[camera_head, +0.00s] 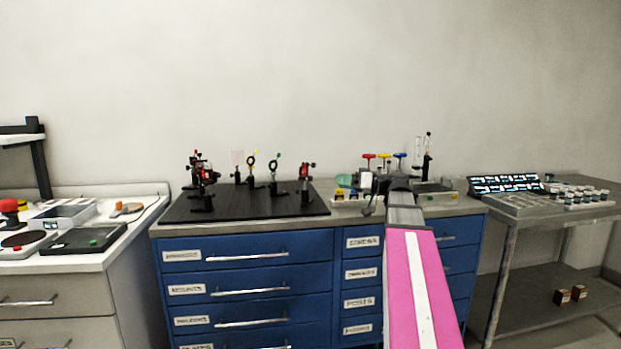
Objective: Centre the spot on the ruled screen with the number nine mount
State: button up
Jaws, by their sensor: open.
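A dark breadboard (250,208) lies on the blue drawer bench and carries several small optical mounts. A pale upright plate (237,158) at its back looks like the screen; rulings and spot are too small to make out. Red-and-black mounts stand at the left (203,175) and at the right (306,177). Between them stand a yellow-topped ring mount (251,163) and a green-topped one (274,168). No number is readable, so I cannot tell which mount is number nine. My gripper (372,198) is open, small and partly hidden by my arm, right of the breadboard, apart from the mounts.
Red, yellow and blue T-handled tools (384,157) and a small tray (352,199) stand near my gripper. A white-topped bench (140,222) with trays is at left. A grey table (570,212) with a lit panel (506,184) and small containers is at right.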

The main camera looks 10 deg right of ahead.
aim_at(312, 179)
jog(key=x, duration=1.1)
jog(key=shift+w+d, duration=0.1)
jog(key=shift+c, duration=0.2)
grip_shut()
